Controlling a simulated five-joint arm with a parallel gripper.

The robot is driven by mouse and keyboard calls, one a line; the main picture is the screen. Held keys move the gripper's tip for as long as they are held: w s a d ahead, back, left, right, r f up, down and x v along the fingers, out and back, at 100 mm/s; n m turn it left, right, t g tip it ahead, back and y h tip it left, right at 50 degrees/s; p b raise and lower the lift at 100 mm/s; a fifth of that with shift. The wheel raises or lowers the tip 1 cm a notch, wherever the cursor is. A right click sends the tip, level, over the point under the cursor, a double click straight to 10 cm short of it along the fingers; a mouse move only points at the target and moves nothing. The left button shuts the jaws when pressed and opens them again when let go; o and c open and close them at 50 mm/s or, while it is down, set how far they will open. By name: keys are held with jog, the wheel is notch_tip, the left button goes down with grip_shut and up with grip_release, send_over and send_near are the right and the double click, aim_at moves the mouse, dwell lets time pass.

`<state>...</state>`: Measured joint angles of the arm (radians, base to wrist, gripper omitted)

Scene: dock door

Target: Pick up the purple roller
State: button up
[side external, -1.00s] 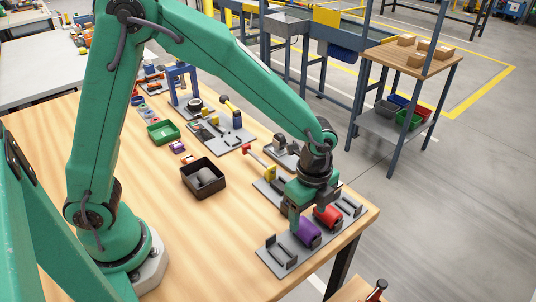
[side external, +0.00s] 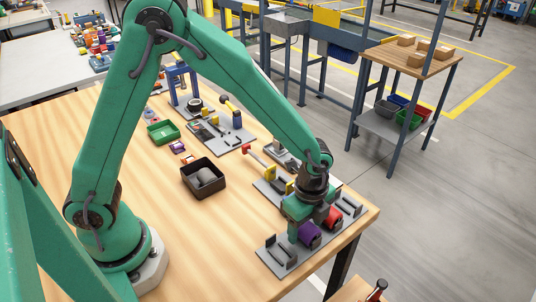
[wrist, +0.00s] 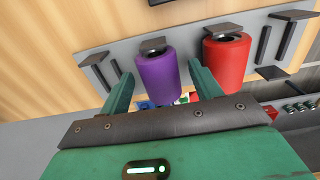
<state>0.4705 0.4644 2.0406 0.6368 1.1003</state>
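The purple roller (side external: 309,235) sits on a grey plate (side external: 272,262) near the table's right edge; it also shows in the wrist view (wrist: 157,78). A red roller (side external: 334,216) stands beside it and shows to its right in the wrist view (wrist: 227,62). My gripper (wrist: 161,74) is open, with one green finger on each side of the purple roller. The right finger lies between the two rollers. I cannot tell whether either finger touches a roller. In the side view, my gripper partly hides the purple roller.
Upright grey brackets (wrist: 291,32) stand on the plate around the rollers. A dark bin (side external: 203,180) with a grey item and a green tray (side external: 163,132) are farther left on the table. Other fixtures line the table's far edge.

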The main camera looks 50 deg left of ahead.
aim_at(307, 224)
jog(key=c, duration=1)
jog(key=shift+c, duration=0.2)
jog(key=shift+r, duration=0.1)
jog(key=shift+r, duration=0.85)
notch_tip(307, 224, up, 2)
jog(key=shift+r, duration=0.2)
jog(key=s+d+r, duration=0.6)
jog(key=s, duration=0.4)
jog(key=shift+r, duration=0.35)
jog(key=shift+w, duration=0.2)
